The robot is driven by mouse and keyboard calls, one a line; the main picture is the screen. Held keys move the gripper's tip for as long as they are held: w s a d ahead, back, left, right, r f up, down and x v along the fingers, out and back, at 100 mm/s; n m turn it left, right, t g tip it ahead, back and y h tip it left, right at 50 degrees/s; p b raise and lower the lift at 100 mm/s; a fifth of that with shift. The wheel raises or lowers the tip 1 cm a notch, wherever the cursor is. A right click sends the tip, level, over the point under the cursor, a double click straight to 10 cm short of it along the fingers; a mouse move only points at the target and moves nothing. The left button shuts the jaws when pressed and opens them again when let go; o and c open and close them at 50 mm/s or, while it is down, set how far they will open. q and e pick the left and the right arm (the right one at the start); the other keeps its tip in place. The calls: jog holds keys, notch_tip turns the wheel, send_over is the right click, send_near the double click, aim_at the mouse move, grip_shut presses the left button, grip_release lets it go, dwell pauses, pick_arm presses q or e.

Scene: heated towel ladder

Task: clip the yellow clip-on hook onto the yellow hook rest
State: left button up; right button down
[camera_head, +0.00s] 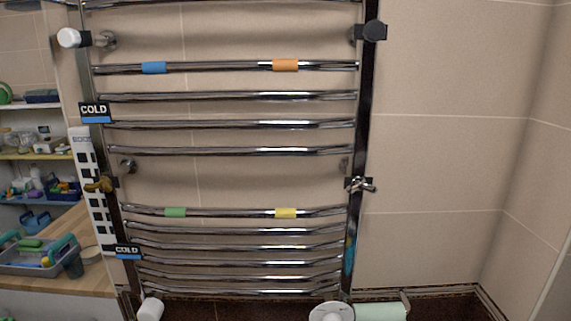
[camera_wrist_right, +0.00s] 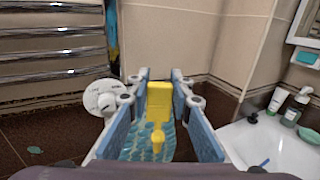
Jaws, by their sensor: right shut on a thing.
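The yellow hook rest (camera_head: 286,213) is a short yellow band on the right half of a chrome rung of the towel ladder (camera_head: 240,230). The green band (camera_head: 175,212) sits on the same rung to its left. My right gripper (camera_wrist_right: 159,88) shows in the right wrist view, with its blue-padded fingers shut on the yellow clip-on hook (camera_wrist_right: 159,99). The hook stands up between the fingers, its knobbed end toward the camera. The hook is apart from the ladder rungs, which show at left in that view. My left gripper is not seen.
A blue band (camera_head: 154,67) and an orange band (camera_head: 285,65) sit on a higher rung. A white round fitting (camera_wrist_right: 103,97) is just left of my right gripper. A white basin (camera_wrist_right: 270,145) with bottles is at right. Shelves and a tray (camera_head: 40,257) stand at left.

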jog(key=shift+m+g+h, duration=0.3)
jog(key=shift+m+h, duration=0.1)
jog(key=shift+h, duration=0.2)
jog(key=s+d+f, duration=0.1)
jog(key=s+d+f+b, duration=0.1)
jog(key=f, duration=0.1)
jog(key=shift+d, duration=0.3)
